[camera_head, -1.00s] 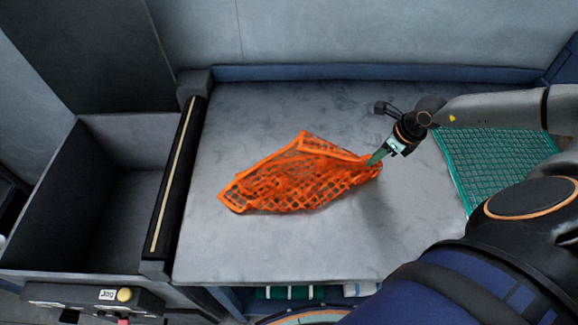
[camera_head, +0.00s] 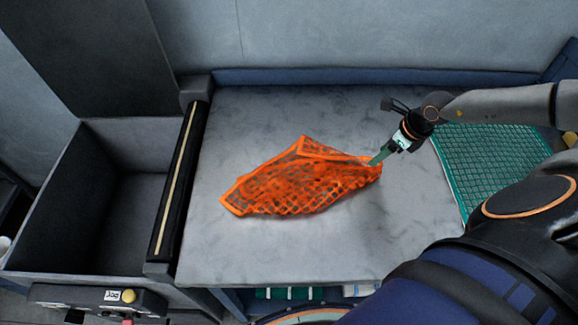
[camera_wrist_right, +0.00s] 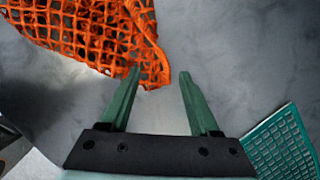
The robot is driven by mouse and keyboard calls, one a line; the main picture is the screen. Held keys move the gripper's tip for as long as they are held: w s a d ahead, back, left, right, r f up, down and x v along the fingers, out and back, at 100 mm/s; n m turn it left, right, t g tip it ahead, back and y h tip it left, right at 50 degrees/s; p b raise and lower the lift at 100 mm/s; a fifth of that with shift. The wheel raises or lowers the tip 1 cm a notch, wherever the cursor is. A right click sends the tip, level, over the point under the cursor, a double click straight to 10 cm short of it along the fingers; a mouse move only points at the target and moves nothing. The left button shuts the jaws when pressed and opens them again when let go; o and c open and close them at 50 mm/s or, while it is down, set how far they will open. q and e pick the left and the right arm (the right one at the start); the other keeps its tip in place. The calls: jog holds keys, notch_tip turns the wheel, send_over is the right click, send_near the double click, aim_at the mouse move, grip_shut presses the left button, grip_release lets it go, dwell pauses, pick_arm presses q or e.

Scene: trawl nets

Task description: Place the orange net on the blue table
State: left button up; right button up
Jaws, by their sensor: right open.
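The orange net (camera_head: 300,180) lies in a loose, crumpled heap on the grey top of the table (camera_head: 240,255), which has a blue rim at the back. My right gripper (camera_head: 376,160) is at the net's right corner. In the right wrist view, the gripper (camera_wrist_right: 158,78) is open, with its two green fingers apart. The orange net (camera_wrist_right: 95,30) shows there at the upper left, its edge overlapping the tip of the left finger. My left gripper is not in view.
A green net (camera_head: 485,160) lies flat on the right of the table, partly behind my right arm. A dark grey open bin (camera_head: 105,210) stands left of the table, with a black roller bar (camera_head: 178,190) between. The table's front and left are clear.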

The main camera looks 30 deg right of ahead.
jog(key=d+r, duration=0.1)
jog(key=r, duration=0.1)
jog(key=s+r, duration=0.1)
jog(key=r, duration=0.1)
jog(key=d+r, duration=0.1)
jog(key=r, duration=0.2)
jog(key=shift+s+d, duration=0.25)
jog(key=shift+d, duration=0.05)
jog(key=shift+a+f, duration=0.2)
jog(key=shift+a, duration=0.1)
jog(key=c, duration=0.3)
jog(key=a, duration=0.2)
jog(key=w+a, duration=0.1)
jog(key=a, duration=0.1)
jog(key=a+f, duration=0.1)
jog(key=a, duration=0.2)
jog(key=shift+w+a, duration=0.1)
jog(key=shift+w, duration=0.15)
grip_shut()
jog(key=w+a+f, duration=0.1)
jog(key=a, duration=0.4)
jog(key=w+a+f, duration=0.1)
jog(key=a+f, duration=0.1)
jog(key=a, duration=0.4)
jog(key=w+a+f, duration=0.1)
jog(key=a+f, duration=0.1)
jog(key=a, duration=0.4)
jog(key=shift+w+a, duration=0.2)
jog(key=shift+a, duration=0.05)
jog(key=shift+f, duration=0.4)
